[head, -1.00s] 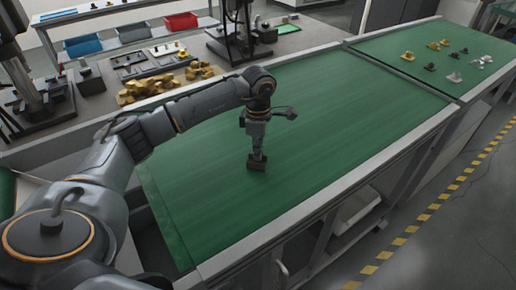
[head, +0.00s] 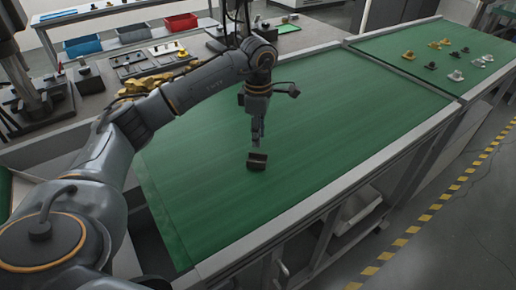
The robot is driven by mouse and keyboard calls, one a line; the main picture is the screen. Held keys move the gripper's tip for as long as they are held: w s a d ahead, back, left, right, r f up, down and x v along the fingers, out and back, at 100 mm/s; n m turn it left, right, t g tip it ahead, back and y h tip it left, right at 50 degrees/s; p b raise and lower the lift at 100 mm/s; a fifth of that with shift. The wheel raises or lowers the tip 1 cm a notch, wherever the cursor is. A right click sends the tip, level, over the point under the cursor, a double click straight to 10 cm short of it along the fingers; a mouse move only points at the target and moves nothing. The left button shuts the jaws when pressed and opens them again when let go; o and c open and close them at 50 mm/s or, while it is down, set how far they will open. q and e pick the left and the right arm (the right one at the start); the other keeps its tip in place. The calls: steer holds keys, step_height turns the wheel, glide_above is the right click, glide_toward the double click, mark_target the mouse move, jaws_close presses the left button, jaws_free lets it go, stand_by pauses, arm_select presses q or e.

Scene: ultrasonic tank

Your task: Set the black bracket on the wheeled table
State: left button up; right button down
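The black bracket (head: 257,161) is a small dark block-like part on the green top of the near table. The wheeled table (head: 330,110) has a long green top with a grey rim, and a caster shows below its right side. My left gripper (head: 256,145) points down just above the bracket. Its fingers look parted and clear of the bracket, though the gap is small in this view. My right gripper is not in view.
Several yellow, black and grey brackets stand on the green top at the far right (head: 400,42). A grey bench with fixtures, yellow parts and a red bin (head: 180,22) is behind. Most of the near green top is clear. Yellow-black floor tape runs along the right.

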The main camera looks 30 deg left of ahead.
mark_target(258, 153)
arm_select(q)
step_height(258, 153, up, 6)
steer(key=b, duration=0.1)
steer(key=shift+r, duration=0.25)
stand_by(0.4)
